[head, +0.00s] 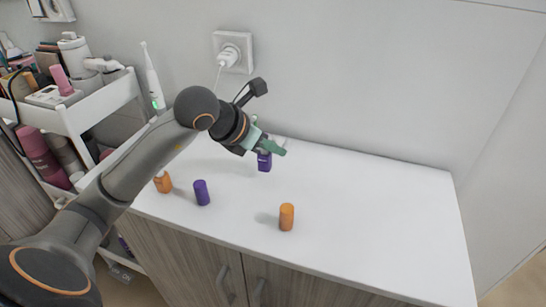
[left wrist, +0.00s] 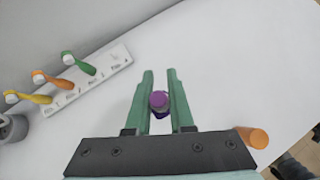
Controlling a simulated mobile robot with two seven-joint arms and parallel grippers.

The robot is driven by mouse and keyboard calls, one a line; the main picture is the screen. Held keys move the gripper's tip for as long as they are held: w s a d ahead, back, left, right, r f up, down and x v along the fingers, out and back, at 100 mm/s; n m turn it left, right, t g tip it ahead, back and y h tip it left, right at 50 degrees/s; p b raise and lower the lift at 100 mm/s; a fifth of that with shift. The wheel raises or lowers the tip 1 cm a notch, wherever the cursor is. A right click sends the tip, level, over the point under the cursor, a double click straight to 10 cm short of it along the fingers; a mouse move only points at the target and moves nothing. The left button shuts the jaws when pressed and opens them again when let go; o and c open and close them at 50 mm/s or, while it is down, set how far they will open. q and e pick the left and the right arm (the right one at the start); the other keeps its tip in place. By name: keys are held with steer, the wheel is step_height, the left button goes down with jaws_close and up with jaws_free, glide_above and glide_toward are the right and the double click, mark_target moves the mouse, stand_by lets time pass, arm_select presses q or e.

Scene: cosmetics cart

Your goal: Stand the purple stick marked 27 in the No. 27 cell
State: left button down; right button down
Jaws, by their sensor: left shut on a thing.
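My left gripper (head: 272,150) has green fingers and is shut on a purple stick (head: 264,162) at the back of the white counter. A white rack (left wrist: 92,82) with small printed marks lies left of the fingers, apart from the held stick. Its print is too small to read, so I cannot tell which cell is No. 27. The arm mostly hides the rack in the head view. My right gripper is out of view.
A loaded cart (head: 75,120) is at left. The counter's right side is clear.

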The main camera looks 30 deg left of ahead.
arm_select(q)
steer(key=shift+w+f, duration=0.1)
steer(key=shift+f, duration=1.55)
steer(key=shift+f, duration=0.1)
steer(key=shift+f+b, duration=0.15)
steer(key=shift+b, duration=0.2)
steer(key=c, duration=0.8)
jaws_free()
